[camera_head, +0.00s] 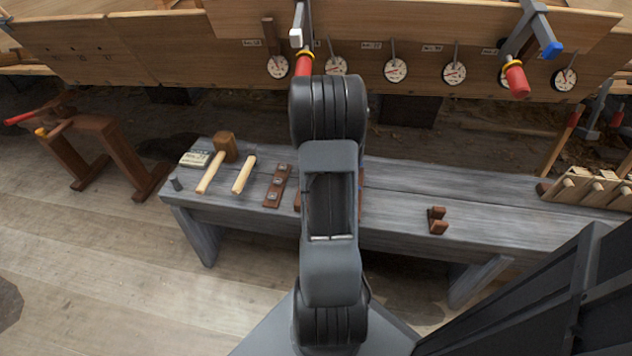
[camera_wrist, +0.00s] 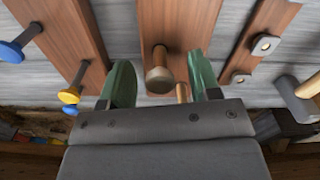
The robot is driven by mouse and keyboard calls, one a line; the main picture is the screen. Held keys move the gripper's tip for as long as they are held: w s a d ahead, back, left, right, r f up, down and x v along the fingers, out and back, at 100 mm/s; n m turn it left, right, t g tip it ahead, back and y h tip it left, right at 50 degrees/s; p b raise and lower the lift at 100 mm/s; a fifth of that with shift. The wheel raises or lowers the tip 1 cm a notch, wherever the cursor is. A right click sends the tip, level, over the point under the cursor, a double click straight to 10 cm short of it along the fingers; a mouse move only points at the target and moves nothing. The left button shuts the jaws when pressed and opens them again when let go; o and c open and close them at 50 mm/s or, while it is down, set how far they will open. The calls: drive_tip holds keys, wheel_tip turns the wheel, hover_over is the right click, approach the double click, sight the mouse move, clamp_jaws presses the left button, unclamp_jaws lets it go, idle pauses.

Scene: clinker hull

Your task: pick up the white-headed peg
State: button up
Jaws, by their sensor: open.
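No peg with a clearly white head shows in either view. In the wrist view, a peg with a tan, wood-coloured head (camera_wrist: 159,80) stands on a brown wooden strip (camera_wrist: 178,30), in the gap between my fingers. A second tan head (camera_wrist: 182,92) shows partly behind my right finger. My gripper (camera_wrist: 158,84) is open, with one green finger on either side of the tan-headed peg and nothing visibly held. Whether a finger touches it I cannot tell. In the head view my arm hides the pegs and my gripper.
Blue-headed (camera_wrist: 12,50) and yellow-headed (camera_wrist: 70,96) pegs stand left in the wrist view. A strip with square metal plates (camera_wrist: 262,45) lies right. The grey bench (camera_head: 400,190) also holds a mallet (camera_head: 226,146) and a small brown bracket (camera_head: 437,221). A plank hull (camera_head: 150,50) rises behind.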

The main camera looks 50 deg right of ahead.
wheel_tip(320, 180, down, 2)
drive_tip(key=shift+r, duration=0.1)
drive_tip(key=shift+c, duration=0.5)
drive_tip(key=c, duration=0.9)
